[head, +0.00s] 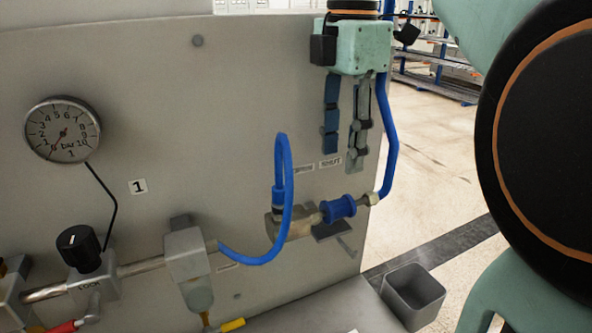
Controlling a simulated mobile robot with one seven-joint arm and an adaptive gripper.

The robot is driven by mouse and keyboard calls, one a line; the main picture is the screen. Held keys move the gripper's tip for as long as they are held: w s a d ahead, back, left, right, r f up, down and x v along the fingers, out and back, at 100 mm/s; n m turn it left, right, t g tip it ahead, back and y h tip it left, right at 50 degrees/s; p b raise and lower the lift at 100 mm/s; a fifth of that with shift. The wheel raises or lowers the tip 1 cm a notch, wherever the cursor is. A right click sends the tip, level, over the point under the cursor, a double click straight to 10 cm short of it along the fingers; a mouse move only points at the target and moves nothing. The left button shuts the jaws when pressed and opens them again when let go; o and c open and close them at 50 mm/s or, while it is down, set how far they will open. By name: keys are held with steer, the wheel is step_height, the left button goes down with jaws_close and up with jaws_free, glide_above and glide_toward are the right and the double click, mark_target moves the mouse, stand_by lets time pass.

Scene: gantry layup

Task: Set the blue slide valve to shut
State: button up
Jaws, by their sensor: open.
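The blue slide valve (338,208) is a blue ribbed sleeve on a metal fitting, low on the right part of the grey panel. A label reading SHUT (330,163) is above it. A second label (303,169), too blurred to read surely, is to its left. My gripper (344,160) points down above the valve, near the panel's right edge. Its fingers are apart with nothing between them. The fingertips appear above the sleeve and apart from it; their depth from the panel is hard to tell.
A blue hose (284,165) loops left of the valve; another (391,140) rises from its right end. A gauge (62,130), a black knob (78,247) and a filter unit (190,255) are further left. A grey bin (412,296) stands at lower right.

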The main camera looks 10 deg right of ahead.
mark_target(338, 201)
step_height(338, 201, down, 10)
steer(key=shift+f+b, duration=0.2)
steer(key=shift+b, duration=0.5)
jaws_close()
